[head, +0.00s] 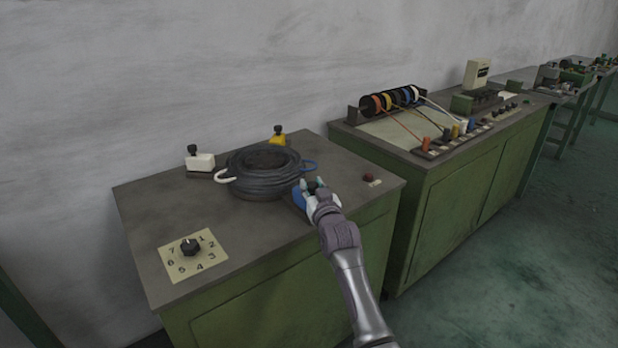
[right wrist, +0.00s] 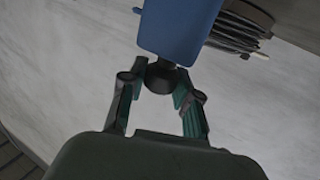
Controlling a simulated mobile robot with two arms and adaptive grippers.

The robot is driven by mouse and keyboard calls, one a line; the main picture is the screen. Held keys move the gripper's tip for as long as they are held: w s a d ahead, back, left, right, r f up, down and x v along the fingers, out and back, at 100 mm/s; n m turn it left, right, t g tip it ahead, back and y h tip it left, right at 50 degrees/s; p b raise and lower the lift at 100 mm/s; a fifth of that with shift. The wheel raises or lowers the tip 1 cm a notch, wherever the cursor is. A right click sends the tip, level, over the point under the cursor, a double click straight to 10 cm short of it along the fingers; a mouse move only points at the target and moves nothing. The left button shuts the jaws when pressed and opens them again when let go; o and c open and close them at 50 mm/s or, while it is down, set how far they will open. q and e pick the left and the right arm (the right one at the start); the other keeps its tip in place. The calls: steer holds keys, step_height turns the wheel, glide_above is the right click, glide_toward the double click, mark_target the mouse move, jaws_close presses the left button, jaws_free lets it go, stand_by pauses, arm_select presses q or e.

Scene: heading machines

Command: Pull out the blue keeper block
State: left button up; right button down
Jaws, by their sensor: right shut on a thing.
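The blue keeper block (head: 299,200) sits at the front right side of the black cable coil (head: 250,184), partly hidden by my right gripper (head: 314,187). In the right wrist view the blue block (right wrist: 178,30) has a black knob (right wrist: 160,79) on it. The fingers of my right gripper (right wrist: 161,84) are shut on that knob. I cannot tell whether the block touches the coil or the tabletop. My left gripper is not in view.
A white block (head: 201,161) and a yellow block (head: 278,140) stand around the coil. A second bench with colored spools (head: 395,98) stands to the right.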

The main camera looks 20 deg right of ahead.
steer(key=shift+d+f, duration=0.1)
steer(key=c, duration=1.2)
jaws_free()
steer(key=o, duration=0.4)
steer(key=shift+d, duration=0.1)
steer(key=shift+s, duration=0.15)
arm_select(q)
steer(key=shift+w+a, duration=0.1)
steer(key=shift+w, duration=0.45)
arm_select(e)
steer(key=s, duration=1.1)
steer(key=shift+s+a, duration=0.35)
steer(key=shift+s, duration=0.05)
